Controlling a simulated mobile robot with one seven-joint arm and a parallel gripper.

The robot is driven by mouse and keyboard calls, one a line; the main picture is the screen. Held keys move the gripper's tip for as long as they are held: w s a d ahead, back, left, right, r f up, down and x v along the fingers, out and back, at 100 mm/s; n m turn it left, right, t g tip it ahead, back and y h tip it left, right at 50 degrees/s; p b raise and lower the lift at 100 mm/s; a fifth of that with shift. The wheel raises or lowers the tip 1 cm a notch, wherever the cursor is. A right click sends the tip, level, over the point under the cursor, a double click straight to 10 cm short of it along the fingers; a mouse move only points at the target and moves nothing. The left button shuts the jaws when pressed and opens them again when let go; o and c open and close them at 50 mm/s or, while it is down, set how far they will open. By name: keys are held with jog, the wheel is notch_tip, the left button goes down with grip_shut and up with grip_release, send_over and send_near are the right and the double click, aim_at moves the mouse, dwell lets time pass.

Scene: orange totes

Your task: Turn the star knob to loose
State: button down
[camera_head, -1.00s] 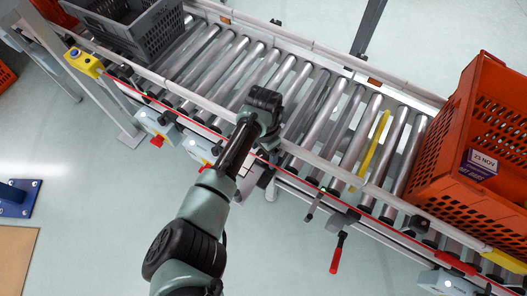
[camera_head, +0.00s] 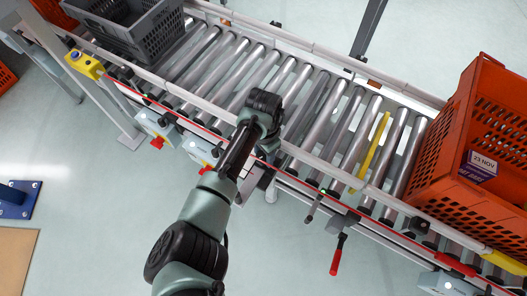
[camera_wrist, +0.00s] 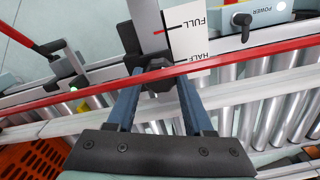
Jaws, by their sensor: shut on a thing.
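The star knob (camera_wrist: 157,86) is a small dark knob in the wrist view, between my fingertips and partly hidden by the red rail. My gripper (camera_wrist: 158,80) has its two blue fingers on either side of it and is shut on it. A grey post (camera_wrist: 146,18) and a dark clamp (camera_wrist: 128,38) stand just beyond the knob. A white scale plate (camera_wrist: 188,42) beside them reads FULL and HALF, with a red mark near FULL. In the head view my arm hides the fingertips and the knob.
The roller conveyor (camera_head: 312,105) runs diagonally, with a red rail (camera_head: 290,182) along its near side. An orange tote (camera_head: 455,185) stands at the right, a grey crate (camera_head: 150,42) at upper left. A red-handled lever (camera_head: 337,255) hangs from the near side.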

jog(key=shift+s+r+n+p, duration=0.1)
jog(key=shift+n+p, duration=0.75)
jog(key=shift+n, duration=0.35)
jog(key=n+p, duration=0.1)
jog(key=n, duration=0.2)
jog(key=shift+p, duration=0.4)
jog(key=n+p, duration=0.1)
jog(key=n, duration=0.5)
jog(key=shift+n, duration=0.4)
jog(key=n+p, duration=0.1)
jog(key=n, duration=1)
jog(key=shift+a+n, duration=0.1)
jog(key=shift+n, duration=0.3)
jog(key=shift+c, duration=1.4)
grip_release()
